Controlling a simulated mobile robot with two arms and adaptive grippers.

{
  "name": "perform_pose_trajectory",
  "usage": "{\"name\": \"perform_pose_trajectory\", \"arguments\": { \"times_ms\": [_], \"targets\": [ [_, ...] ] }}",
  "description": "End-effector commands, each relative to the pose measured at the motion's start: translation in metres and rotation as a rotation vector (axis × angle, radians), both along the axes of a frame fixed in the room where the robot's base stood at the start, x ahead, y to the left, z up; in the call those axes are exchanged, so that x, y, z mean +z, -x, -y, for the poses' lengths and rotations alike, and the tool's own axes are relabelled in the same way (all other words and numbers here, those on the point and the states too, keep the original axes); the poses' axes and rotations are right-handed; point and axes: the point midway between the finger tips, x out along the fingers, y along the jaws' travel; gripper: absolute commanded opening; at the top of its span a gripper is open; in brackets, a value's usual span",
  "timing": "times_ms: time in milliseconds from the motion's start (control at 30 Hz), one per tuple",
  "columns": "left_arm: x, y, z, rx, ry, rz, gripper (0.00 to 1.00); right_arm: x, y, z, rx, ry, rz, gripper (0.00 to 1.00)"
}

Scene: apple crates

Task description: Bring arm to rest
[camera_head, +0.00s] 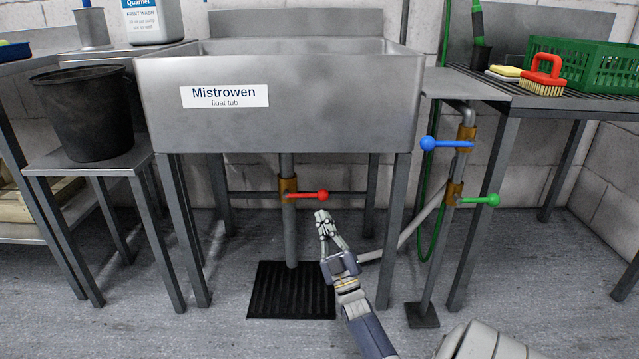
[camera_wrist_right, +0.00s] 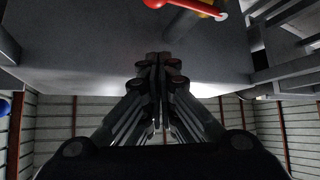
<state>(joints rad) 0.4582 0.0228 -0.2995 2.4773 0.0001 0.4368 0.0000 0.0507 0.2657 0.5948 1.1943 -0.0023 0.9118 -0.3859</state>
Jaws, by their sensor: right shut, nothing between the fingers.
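My right gripper (camera_head: 322,217) is shut and empty in the head view. It is in front of the float tub's underside, just below and to the right of the red-handled valve (camera_head: 308,196). It appears apart from the valve. In the right wrist view the closed fingers (camera_wrist_right: 159,62) meet in the middle, and the red handle (camera_wrist_right: 170,3) shows at the top edge. My right arm reaches in from the lower right. My left gripper is in neither view.
The steel float tub (camera_head: 330,110) stands above on legs. A blue-handled valve (camera_head: 446,144) and a green-handled valve (camera_head: 474,200) are on the pipe at right. A black bucket (camera_head: 85,115) stands on a low stand at left. A black mat (camera_head: 291,290) lies on the floor.

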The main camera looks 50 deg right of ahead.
Motion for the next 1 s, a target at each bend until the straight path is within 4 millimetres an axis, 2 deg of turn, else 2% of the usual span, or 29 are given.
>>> {"name": "perform_pose_trajectory", "arguments": {
  "times_ms": [233,800,933,1000],
  "targets": [
    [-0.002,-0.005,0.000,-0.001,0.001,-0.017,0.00,-0.014,0.012,-0.007,0.000,-0.001,-0.001,0.00],
    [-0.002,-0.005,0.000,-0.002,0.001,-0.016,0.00,-0.014,0.013,-0.007,0.000,0.000,0.000,0.00],
    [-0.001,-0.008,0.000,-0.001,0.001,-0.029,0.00,-0.003,0.009,-0.019,0.030,0.008,0.011,0.00],
    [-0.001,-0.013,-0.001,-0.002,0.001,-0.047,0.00,0.015,0.004,-0.040,0.082,0.016,0.030,0.00]
  ]
}}
